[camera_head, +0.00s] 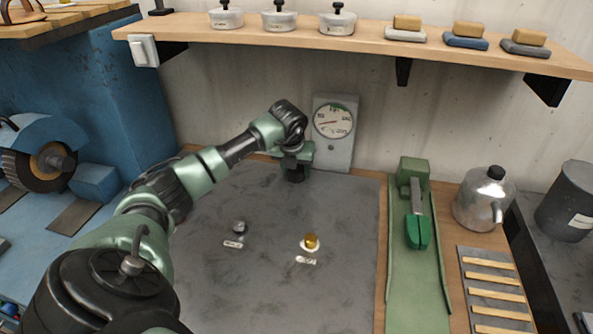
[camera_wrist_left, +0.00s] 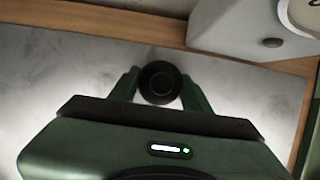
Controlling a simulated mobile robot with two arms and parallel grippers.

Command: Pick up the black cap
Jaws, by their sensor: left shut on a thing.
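The black cap (camera_wrist_left: 160,83) is a round dark piece with a ringed centre, seen from above in the left wrist view. It sits between the two green fingers of my left gripper (camera_wrist_left: 162,88), which is shut on it. In the head view my left gripper (camera_head: 294,173) is at the back of the grey mat, just in front of the dial gauge, pointing down. A dark shape shows at its tips there. Whether the cap touches the mat cannot be told. My right gripper is not in view.
The gauge (camera_head: 334,130) stands close behind my gripper. A green tray (camera_head: 415,290) and metal pot (camera_head: 484,199) are right. A shelf (camera_head: 360,40) hangs above.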

